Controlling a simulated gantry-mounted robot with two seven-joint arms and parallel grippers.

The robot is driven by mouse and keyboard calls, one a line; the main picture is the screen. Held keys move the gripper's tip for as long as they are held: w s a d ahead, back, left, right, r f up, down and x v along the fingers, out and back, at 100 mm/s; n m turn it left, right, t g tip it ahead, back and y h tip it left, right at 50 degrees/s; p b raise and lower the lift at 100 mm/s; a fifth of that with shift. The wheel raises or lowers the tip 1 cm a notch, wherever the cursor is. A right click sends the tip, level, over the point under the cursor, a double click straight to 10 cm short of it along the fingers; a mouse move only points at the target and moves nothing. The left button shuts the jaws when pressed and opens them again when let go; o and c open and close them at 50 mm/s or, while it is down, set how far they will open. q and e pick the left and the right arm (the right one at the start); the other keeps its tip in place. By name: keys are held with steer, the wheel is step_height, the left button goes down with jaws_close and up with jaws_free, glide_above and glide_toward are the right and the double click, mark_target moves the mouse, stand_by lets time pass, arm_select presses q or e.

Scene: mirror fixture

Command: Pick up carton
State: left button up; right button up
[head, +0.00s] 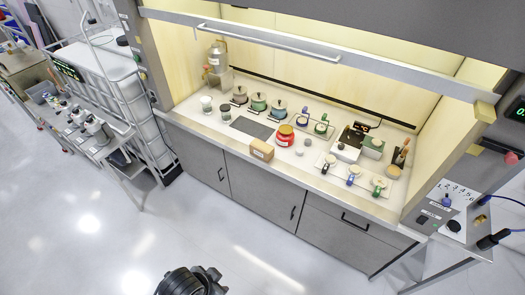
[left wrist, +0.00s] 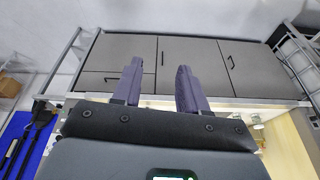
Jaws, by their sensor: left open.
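The carton (head: 262,149) is a small tan-brown box on the front edge of the white worktop in the fume hood, left of the middle in the head view. It stands just in front of a red jar (head: 284,136). My left gripper (left wrist: 157,84) shows in the left wrist view as two dark purple fingers, spread apart with nothing between them. Beyond them are the grey cabinet fronts below the worktop. I cannot make out the carton in the left wrist view. My left gripper's fingers do not show in the head view, and my right gripper is in neither view.
Behind the carton lie a dark grey mat (head: 252,128) and several lidded pots. Small clamped bottles (head: 353,174) stand to the right along the front. Grey cabinets (head: 258,189) are below. A metal cart (head: 95,130) stands left. The floor (head: 215,240) in front is open.

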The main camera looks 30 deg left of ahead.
arm_select(q)
steer(key=shift+o, duration=0.4)
steer(key=o, duration=1)
